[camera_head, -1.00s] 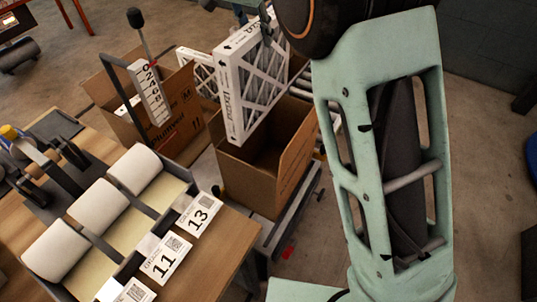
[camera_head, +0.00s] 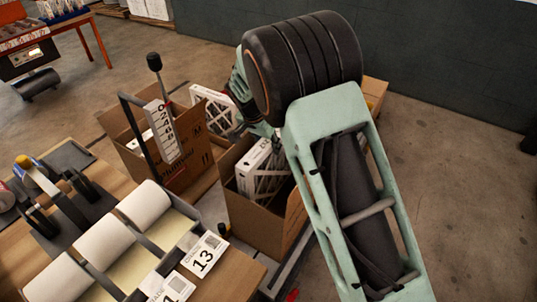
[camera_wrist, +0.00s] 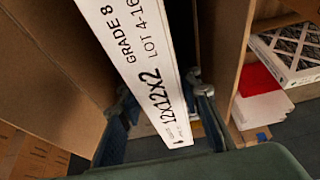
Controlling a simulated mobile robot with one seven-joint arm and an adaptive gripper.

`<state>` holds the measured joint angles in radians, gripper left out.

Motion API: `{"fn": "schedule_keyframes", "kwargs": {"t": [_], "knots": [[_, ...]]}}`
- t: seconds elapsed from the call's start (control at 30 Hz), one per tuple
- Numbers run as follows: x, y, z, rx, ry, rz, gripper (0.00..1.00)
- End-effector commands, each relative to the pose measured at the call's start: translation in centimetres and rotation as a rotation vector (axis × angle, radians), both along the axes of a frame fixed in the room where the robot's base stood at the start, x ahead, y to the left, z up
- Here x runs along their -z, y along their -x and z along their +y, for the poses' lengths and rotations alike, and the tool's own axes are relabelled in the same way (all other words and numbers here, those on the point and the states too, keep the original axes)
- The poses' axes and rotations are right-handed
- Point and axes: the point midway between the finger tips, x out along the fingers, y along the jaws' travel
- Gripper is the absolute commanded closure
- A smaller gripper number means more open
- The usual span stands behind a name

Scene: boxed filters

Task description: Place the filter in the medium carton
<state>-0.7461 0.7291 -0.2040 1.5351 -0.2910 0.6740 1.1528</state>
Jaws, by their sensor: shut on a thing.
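The white-framed filter (camera_head: 254,171) with a mesh face is partly inside an open brown carton (camera_head: 250,218) in the head view. Its top still shows above the near rim. The wrist view shows the filter's printed edge (camera_wrist: 133,62), reading 12x12x2, between brown carton walls (camera_wrist: 45,75). My gripper (camera_wrist: 165,105) is shut on the filter, one finger on each side. In the head view my arm hides most of the gripper and the carton's right part. I cannot read a size on this carton, and the filter's lower edge is hidden.
Another filter (camera_head: 214,108) stands behind. A bench with white rolls (camera_head: 146,206) and number cards (camera_head: 205,254) is at the front left. Open floor lies right.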

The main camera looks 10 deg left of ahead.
Motion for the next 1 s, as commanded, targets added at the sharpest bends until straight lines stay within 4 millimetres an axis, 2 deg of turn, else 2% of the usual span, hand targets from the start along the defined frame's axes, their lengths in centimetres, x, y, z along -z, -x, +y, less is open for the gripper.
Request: {"fn": "schedule_keyframes", "kwargs": {"t": [0.17,0.43,1.0], "knots": [[1.1,0.0,0.0,0.001,-0.001,-0.001,1.0],[4.7,0.0,0.0,-0.001,0.001,0.0,1.0],[5.7,0.0,0.0,0.001,-0.001,-0.001,1.0]]}}
